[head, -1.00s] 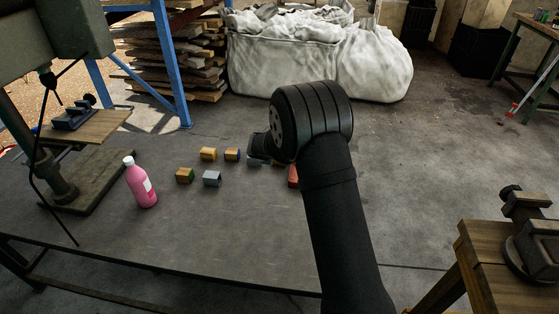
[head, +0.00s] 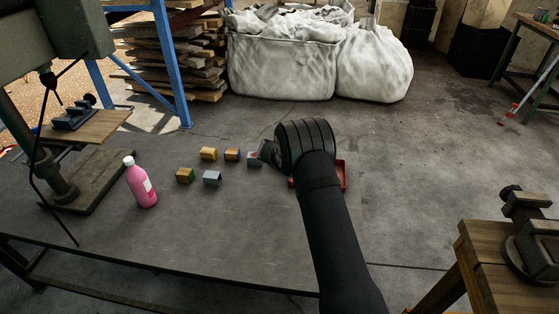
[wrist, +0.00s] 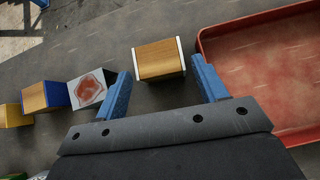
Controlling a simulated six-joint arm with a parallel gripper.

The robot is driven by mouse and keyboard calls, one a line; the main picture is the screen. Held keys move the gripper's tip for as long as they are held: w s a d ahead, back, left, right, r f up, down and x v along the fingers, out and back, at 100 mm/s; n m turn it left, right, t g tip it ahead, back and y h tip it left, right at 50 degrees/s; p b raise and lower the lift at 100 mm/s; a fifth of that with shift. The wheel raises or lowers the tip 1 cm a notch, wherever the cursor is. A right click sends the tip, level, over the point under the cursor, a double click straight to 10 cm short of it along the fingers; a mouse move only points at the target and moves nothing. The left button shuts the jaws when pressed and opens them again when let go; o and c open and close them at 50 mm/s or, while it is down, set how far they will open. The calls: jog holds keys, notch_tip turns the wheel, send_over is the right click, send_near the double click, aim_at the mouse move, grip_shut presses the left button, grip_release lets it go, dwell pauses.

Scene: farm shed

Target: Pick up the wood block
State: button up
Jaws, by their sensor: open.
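A wood block (wrist: 158,60) with a brown wood-grain face and pale ends lies on the dark tabletop in the wrist view. My gripper (wrist: 161,67) is open, its two blue fingers apart, one on each side of the block as seen from the wrist. A gap shows between the block and each finger. How far the fingertips are above the tabletop I cannot tell.
A grey block with a red patch (wrist: 88,88), a wood-and-blue block (wrist: 45,96) and a yellow block (wrist: 14,115) lie left of my gripper. A red tray (head: 342,173) stands close on the right. A pink bottle (head: 141,184) stands farther left. The front tabletop is clear.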

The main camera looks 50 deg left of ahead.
jog(key=shift+f+x, duration=0.2)
jog(key=shift+x, duration=1.9)
jog(key=shift+s+d, duration=0.1)
jog(key=shift+s, duration=0.1)
jog(key=c, duration=0.7)
jog(key=shift+c, duration=0.3)
jog(key=shift+r, duration=0.5)
jog(key=r, duration=0.3)
jog(key=shift+w+d+r, duration=0.3)
jog(key=shift+d+r, duration=0.1)
jog(key=w+d+r, duration=0.5)
jog(key=d+r, duration=0.1)
jog(key=d, duration=0.3)
jog(key=shift+w, duration=0.2)
